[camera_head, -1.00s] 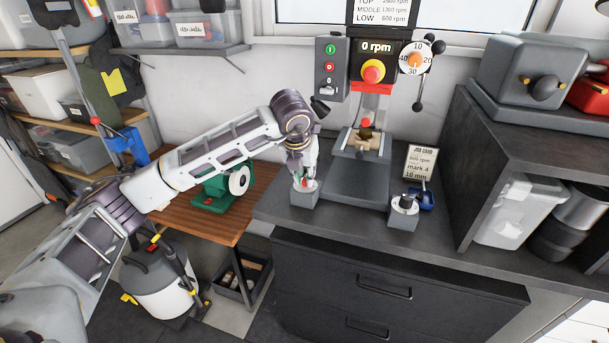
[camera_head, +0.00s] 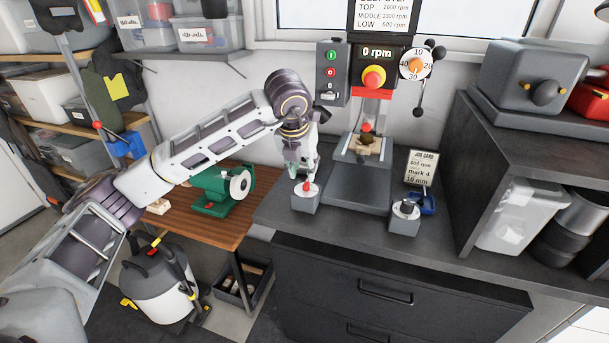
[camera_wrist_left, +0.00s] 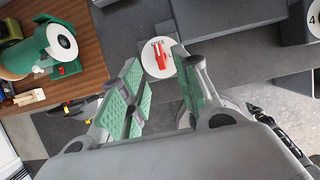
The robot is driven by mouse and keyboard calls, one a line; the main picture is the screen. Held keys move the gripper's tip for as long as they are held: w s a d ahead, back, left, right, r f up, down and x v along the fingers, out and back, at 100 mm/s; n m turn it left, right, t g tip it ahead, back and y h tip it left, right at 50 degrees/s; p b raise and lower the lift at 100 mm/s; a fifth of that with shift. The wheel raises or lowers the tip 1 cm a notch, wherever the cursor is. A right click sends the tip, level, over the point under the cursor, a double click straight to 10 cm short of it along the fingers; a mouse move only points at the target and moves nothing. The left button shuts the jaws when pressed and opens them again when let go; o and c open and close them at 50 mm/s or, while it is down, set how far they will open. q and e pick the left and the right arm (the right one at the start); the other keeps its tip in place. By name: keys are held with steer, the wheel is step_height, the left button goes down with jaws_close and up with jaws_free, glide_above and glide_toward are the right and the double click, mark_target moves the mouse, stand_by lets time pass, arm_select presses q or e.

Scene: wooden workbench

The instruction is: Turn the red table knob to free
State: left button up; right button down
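The red table knob (camera_head: 308,187) sits on a white disc on top of a small grey box (camera_head: 306,203) at the left front of the bench. In the left wrist view the red knob (camera_wrist_left: 160,58) is a bar across the white disc, pointing roughly up the picture; small lettering near its top end is too small to read surely. My left gripper (camera_head: 303,172) is just above the knob. In the wrist view its green-padded fingers (camera_wrist_left: 155,65) are spread apart and empty, with the knob seen between and beyond the tips. My right gripper is not in view.
The drill press column and table (camera_head: 355,190) stand close right of the knob box. Another grey box with a dial (camera_head: 404,210) and a job card (camera_head: 421,167) are further right. A green machine (camera_head: 222,188) stands on the wooden bench to the left.

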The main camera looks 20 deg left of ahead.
arm_select(q)
steer(key=v, duration=0.6)
steer(key=shift+r, duration=0.1)
stand_by(0.5)
